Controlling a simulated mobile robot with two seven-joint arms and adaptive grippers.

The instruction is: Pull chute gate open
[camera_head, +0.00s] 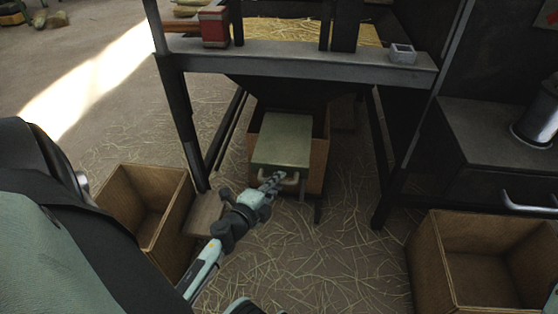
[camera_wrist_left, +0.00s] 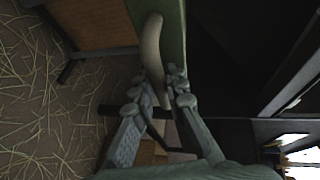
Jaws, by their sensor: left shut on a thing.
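The chute gate (camera_head: 283,140) is a flat grey-green plate sticking out toward me from under the dark hopper (camera_head: 280,88). A pale handle (camera_head: 291,183) is on its front edge. My left gripper (camera_head: 270,183) is shut on the handle, near its left end. In the left wrist view, the fingers (camera_wrist_left: 165,92) close around the curved handle (camera_wrist_left: 152,45), beside the green gate plate (camera_wrist_left: 173,35). The gripper hides part of the handle. My right gripper is not in view.
A cardboard box (camera_head: 318,160) stands under the gate. Open boxes stand at the left (camera_head: 150,205) and lower right (camera_head: 480,255). Dark frame legs (camera_head: 180,120) flank the hopper. A metal cabinet (camera_head: 490,140) stands at right. Straw litters the floor.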

